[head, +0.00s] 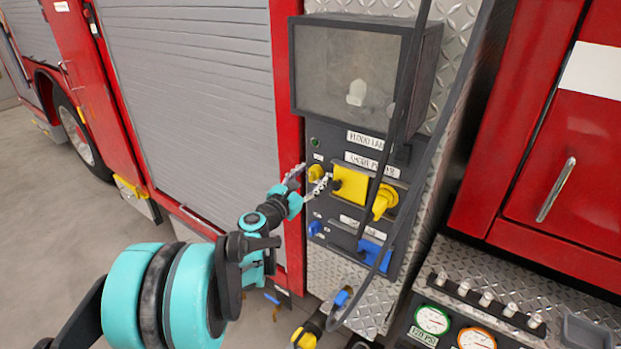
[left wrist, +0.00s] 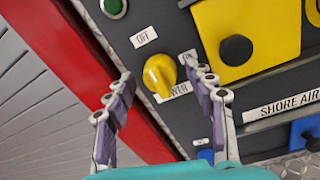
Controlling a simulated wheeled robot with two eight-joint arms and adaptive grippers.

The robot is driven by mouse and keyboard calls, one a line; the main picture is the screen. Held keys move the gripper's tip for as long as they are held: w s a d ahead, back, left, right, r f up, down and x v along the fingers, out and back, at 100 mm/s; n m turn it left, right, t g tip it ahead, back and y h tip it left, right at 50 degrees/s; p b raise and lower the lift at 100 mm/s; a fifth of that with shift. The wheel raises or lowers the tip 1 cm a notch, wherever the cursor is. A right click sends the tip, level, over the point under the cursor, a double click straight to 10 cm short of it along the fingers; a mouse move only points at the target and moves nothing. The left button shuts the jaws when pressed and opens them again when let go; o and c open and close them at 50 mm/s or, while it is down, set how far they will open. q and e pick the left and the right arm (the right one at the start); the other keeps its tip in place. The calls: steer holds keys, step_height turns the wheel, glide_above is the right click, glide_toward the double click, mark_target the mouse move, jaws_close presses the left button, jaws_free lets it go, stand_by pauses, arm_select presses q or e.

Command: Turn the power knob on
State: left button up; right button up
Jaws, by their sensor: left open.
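The yellow power knob (left wrist: 160,75) is on the dark control panel, with an OFF label (left wrist: 144,37) at its upper left, an ON label (left wrist: 188,56) at its right and a POWER label below, partly hidden by a finger. I cannot clearly tell which label the knob points to. In the head view the knob (head: 316,172) is small, at the panel's left edge. My left gripper (head: 311,179) is open in front of it. In the left wrist view its fingers (left wrist: 157,84) stand on either side of the knob; contact is not clear. My right gripper is not in view.
A yellow shore power cover (head: 350,186) and yellow plug (head: 384,202) are right of the knob. A green indicator (left wrist: 113,7) is above it. Blue fittings (head: 374,256) are lower. A black cable hangs before the panel. A red post (head: 287,90) borders it on the left.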

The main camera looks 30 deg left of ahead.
arm_select(q)
steer(key=c, duration=1.2)
steer(key=shift+o, duration=0.2)
steer(key=shift+m, duration=0.4)
steer(key=m+b, duration=0.1)
steer(key=m, duration=0.3)
steer(key=shift+f, duration=0.1)
steer(key=m, duration=0.4)
steer(key=shift+m+t+b, duration=0.3)
steer(key=shift+b, duration=0.05)
steer(key=m, duration=0.4)
steer(key=shift+m+h, duration=0.3)
steer(key=shift+m, duration=0.1)
steer(key=m, duration=0.4)
steer(key=shift+f+b, duration=0.1)
steer(key=shift+b, duration=0.3)
steer(key=shift+m+h, duration=0.3)
steer(key=shift+m, duration=0.1)
